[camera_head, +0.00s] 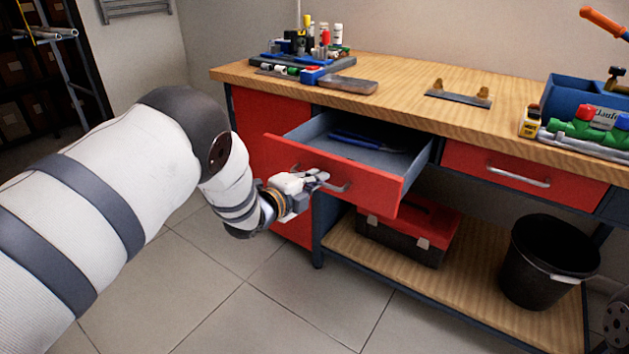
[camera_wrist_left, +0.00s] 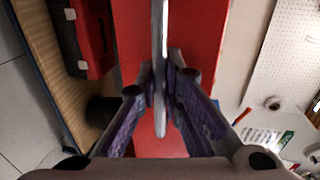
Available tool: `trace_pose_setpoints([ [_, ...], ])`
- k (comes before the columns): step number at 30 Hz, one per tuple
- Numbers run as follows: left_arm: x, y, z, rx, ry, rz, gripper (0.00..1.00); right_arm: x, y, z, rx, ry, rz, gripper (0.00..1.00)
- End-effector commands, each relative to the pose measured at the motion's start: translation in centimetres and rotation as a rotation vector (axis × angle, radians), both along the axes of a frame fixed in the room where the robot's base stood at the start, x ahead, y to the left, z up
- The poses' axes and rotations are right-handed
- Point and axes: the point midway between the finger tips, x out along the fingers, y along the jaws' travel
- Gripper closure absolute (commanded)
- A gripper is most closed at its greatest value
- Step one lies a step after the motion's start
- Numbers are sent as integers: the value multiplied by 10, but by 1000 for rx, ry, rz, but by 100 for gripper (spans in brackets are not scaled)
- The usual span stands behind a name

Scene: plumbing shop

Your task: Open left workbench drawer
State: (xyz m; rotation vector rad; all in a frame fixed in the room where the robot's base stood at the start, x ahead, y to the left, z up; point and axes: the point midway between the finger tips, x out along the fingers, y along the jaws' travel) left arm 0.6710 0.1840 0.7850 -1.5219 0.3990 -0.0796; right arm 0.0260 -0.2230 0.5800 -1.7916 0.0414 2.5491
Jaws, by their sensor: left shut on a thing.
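The left workbench drawer (camera_head: 350,183) has a red front and stands pulled well out from the wooden-topped workbench (camera_head: 400,95). A dark blue tool lies inside its grey tray. My left gripper (camera_head: 318,181) is at the drawer's metal handle (camera_head: 339,187), shut on it. In the left wrist view the handle (camera_wrist_left: 160,70) runs between the two fingers, with the red drawer front (camera_wrist_left: 205,40) behind.
A closed right drawer (camera_head: 520,172) is beside it. Below, a red and black toolbox (camera_head: 408,235) and a black bin (camera_head: 545,262) stand on the lower shelf. Tools and a blue box (camera_head: 575,95) stand on the worktop. The tiled floor in front is clear.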

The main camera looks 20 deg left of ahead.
Motion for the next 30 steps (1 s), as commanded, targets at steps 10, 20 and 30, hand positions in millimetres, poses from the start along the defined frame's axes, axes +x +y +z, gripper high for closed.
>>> trace_pose_setpoints([
  [10,0,0,0,0,-1,-1,83,0,0,0,0,0,0,0],
  [20,-31,10,7,1,3,2,83,0,0,0,0,0,0,0],
  [30,-104,33,23,1,-1,0,83,0,0,0,0,0,0,0],
])
